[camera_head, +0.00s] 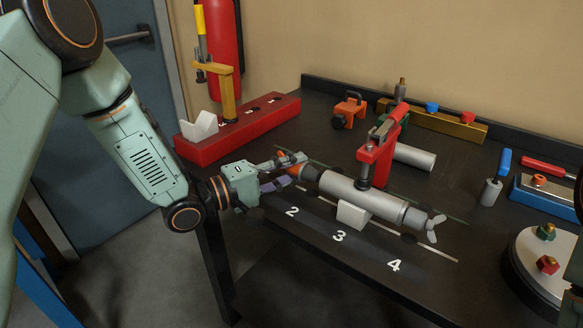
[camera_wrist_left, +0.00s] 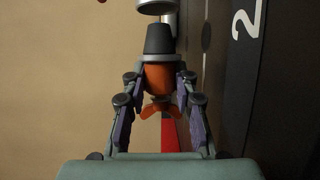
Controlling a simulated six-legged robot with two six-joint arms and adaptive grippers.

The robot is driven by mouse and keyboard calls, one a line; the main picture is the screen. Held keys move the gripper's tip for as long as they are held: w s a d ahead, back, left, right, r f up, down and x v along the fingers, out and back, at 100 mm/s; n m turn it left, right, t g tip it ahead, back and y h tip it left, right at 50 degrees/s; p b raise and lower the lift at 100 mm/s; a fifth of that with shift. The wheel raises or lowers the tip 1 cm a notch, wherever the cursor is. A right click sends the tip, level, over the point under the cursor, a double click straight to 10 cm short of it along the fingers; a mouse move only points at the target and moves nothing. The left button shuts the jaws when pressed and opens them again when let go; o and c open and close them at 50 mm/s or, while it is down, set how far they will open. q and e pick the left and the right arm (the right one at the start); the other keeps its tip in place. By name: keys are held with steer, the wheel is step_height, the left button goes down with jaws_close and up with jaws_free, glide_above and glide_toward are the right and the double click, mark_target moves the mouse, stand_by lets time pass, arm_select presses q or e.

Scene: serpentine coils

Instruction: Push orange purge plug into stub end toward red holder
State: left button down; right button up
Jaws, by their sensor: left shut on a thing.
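My left gripper (camera_head: 285,172) is shut on the orange purge plug (camera_wrist_left: 158,76), between its two purple-padded fingers in the left wrist view. The plug has a dark grey tapered nose and orange wings at its back. The nose points at the open stub end (camera_wrist_left: 155,7), in line with it and seemingly just short of it. In the head view the stub end (camera_head: 309,174) is the left end of a grey metal tube (camera_head: 360,194). The red holder (camera_head: 376,155), a red clamp, stands over the tube's middle. My right gripper is not in view.
The tube rests on a white block (camera_head: 353,215) on the dark bench, behind the numbers 2, 3 and 4. A red rack (camera_head: 230,135) stands behind my left gripper. A second grey cylinder (camera_head: 414,157) lies behind the clamp. A round plate (camera_head: 540,270) is at the right.

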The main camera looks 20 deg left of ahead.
mark_target(306, 177)
arm_select(q)
steer(key=shift+d, duration=0.3)
steer(key=shift+s+d, duration=0.25)
steer(key=shift+d, duration=0.5)
steer(key=shift+d, duration=0.1)
steer(key=shift+s+d+r, duration=0.1)
steer(key=shift+s+d, duration=0.05)
steer(key=shift+d, duration=0.05)
steer(key=shift+s+d, duration=0.1)
steer(key=shift+d, duration=0.05)
steer(key=shift+s+d, duration=0.15)
steer(key=shift+d, duration=0.2)
stand_by(0.3)
steer(key=c, duration=1)
jaws_free()
